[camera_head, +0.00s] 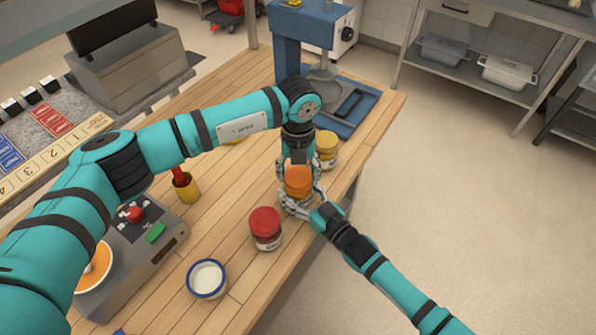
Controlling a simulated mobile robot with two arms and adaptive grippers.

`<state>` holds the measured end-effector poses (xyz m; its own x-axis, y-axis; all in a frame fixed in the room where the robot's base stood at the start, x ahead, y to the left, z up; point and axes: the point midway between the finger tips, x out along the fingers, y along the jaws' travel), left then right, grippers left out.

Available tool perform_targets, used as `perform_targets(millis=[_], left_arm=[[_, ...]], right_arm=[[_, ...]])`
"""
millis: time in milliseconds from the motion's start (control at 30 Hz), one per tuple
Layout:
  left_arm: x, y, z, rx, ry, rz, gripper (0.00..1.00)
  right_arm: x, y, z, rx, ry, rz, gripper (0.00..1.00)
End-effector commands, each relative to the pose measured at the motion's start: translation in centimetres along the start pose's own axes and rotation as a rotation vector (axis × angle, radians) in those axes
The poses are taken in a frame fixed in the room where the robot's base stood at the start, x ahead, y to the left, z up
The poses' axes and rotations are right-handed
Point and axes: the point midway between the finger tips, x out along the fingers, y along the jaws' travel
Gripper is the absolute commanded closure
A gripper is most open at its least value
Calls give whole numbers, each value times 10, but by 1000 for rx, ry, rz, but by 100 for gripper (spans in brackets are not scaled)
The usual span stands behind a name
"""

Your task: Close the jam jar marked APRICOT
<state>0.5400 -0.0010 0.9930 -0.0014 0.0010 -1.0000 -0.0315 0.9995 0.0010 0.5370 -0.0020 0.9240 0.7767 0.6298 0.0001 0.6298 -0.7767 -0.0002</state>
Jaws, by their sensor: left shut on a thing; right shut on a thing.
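An orange-topped jar (298,184) stands on the wooden table between my two grippers; its label is hidden, so I cannot read APRICOT on it. My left gripper (298,172) comes down from above and is shut on the orange lid (299,175). My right gripper (300,203) reaches in from the right, low, and is shut around the jar body. Whether the lid is seated on the rim is hidden by the fingers.
A red-lidded jar (265,226) stands in front and to the left, a yellow-lidded jar (327,146) close behind. A blue-rimmed bowl (207,279), a yellow cup (186,187) and a grey device (155,252) are on the left. A blue press (289,45) stands at the back.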

Motion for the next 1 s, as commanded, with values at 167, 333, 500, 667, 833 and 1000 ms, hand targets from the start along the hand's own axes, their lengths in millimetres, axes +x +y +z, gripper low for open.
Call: perform_targets(millis=[167, 333, 500, 667, 833, 1000], left_arm=[[0, 1, 1, 461, -1, 2, 79], [0, 0, 1, 905, -1, 2, 79], [0, 0, 1, 1346, 0, 3, 79], [0, 0, 1, 1721, -1, 3, 79], [1, 0, 0, 1853, -1, 1, 79], [1, 0, 1, 1851, -1, 1, 27]], right_arm=[[0, 0, 1, 1, -2, 0, 100], [0, 0, 1, 1, -2, 0, 100], [0, 0, 1, 1, -2, 0, 100], [0, 0, 1, 1, -1, 0, 100], [0, 0, 1, 1, -1, 0, 100], [0, 0, 1, 1, -1, -1, 100]])
